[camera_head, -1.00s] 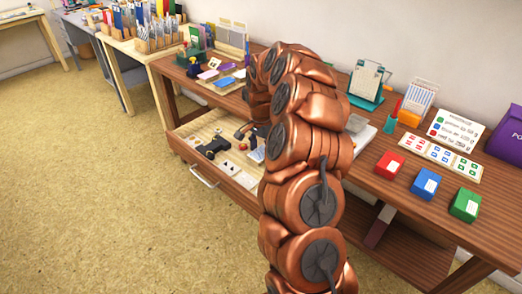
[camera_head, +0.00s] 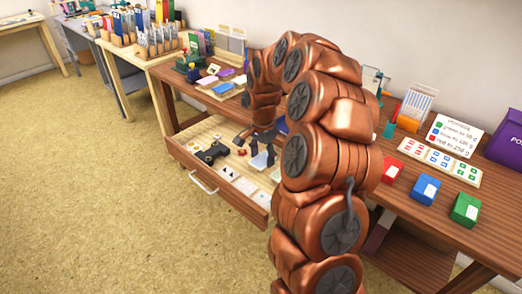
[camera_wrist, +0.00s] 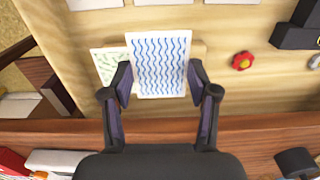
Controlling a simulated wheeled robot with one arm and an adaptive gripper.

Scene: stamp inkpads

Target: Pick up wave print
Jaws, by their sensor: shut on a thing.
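The wave print is a white card with blue wavy lines (camera_wrist: 158,65), seen upright in the middle of the wrist view. My gripper (camera_wrist: 160,78) is shut on its side edges, one dark finger on each side. A card with a green pattern (camera_wrist: 104,66) lies behind it to the left, partly covered by the wave print. In the head view the wave print (camera_head: 262,160) shows as a small pale blue card below my gripper (camera_head: 260,138), over the open drawer. I cannot tell how far it is above the drawer floor.
The open wooden drawer (camera_head: 199,165) holds a black object (camera_head: 212,154), several pale pieces and a red flower-shaped piece (camera_wrist: 242,61). The table carries red (camera_head: 391,170), blue (camera_head: 425,189) and green (camera_head: 466,208) boxes on the right.

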